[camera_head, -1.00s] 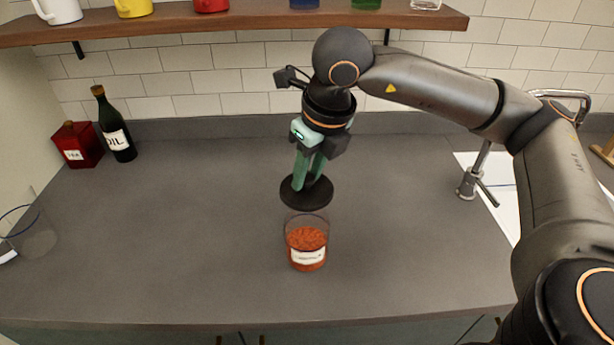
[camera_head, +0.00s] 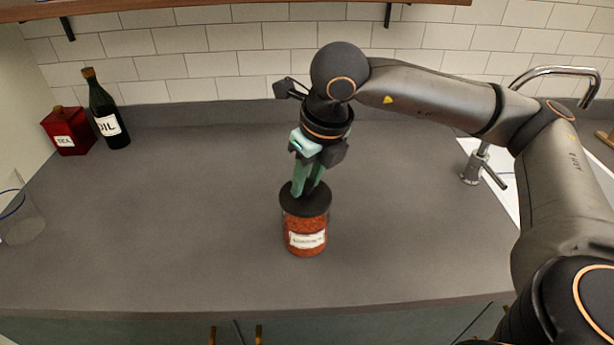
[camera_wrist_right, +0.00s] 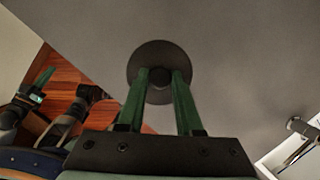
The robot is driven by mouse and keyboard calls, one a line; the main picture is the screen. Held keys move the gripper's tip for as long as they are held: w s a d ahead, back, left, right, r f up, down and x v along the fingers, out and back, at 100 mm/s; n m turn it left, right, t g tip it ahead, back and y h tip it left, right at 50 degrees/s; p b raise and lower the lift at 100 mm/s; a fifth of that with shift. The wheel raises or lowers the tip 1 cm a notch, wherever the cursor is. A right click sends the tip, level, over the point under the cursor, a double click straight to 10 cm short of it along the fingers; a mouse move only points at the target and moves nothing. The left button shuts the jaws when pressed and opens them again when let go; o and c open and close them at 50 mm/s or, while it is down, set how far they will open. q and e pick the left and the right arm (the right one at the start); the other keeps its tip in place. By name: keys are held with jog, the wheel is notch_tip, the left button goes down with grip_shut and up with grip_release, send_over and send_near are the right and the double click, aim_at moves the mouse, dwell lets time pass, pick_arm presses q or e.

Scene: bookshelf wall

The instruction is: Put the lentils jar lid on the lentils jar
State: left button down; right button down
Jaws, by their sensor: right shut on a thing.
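The lentils jar (camera_head: 305,238) is a clear jar of orange-red lentils with a white label, upright on the grey counter. The round black lentils jar lid (camera_head: 291,207) sits at the jar's mouth; from this angle it looks level and in line with the rim. My right gripper (camera_head: 306,190) is above the lid, shut on its knob. In the right wrist view the lid (camera_wrist_right: 158,50) shows between the green fingers (camera_wrist_right: 160,82) and hides the jar below. My left gripper (camera_wrist_right: 42,80) shows small at the left of that view, away from the jar; its opening is unclear.
A red tea tin (camera_head: 69,131) and a dark oil bottle (camera_head: 107,112) stand at the back left. A clear glass container (camera_head: 20,222) is at the left edge. The tap (camera_head: 475,163) and sink are on the right. The counter around the jar is clear.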

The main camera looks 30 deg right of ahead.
aim_at(320, 207)
dwell(0.4)
jog(key=c, duration=0.5)
grip_release()
jog(key=v, duration=1.2)
jog(key=shift+r, duration=0.3)
jog(key=shift+s+a, duration=0.1)
